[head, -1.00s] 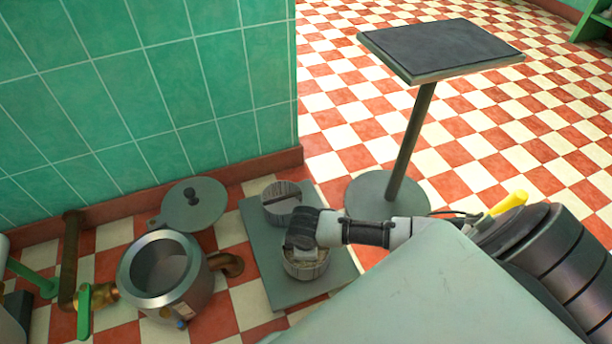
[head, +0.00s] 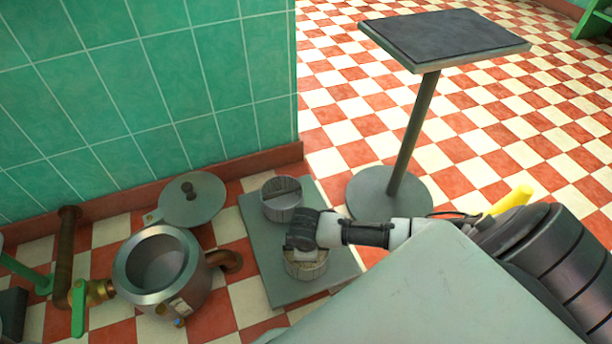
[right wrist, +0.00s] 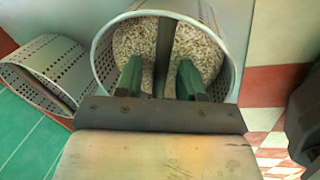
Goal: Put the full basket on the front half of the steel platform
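The full basket (head: 306,271) is a round perforated metal basket of pale grain. It stands upright on the front part of a low grey platform (head: 290,292) on the floor. In the right wrist view the full basket (right wrist: 206,48) shows its grain and a flat bar handle across its middle. My right gripper (right wrist: 160,82) is over it, with green fingers apart on either side of the bar and gaps beside it. In the head view this gripper (head: 302,256) hides part of the basket. The empty basket (head: 282,207) stands behind on the same platform. My left gripper is not in view.
A copper-fitted steel kettle (head: 190,293) stands open left of the platform, its round lid (head: 193,208) behind it. A pedestal table (head: 440,40) with a dark, bare top stands at the back right. A green tiled wall (head: 150,80) closes off the back left.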

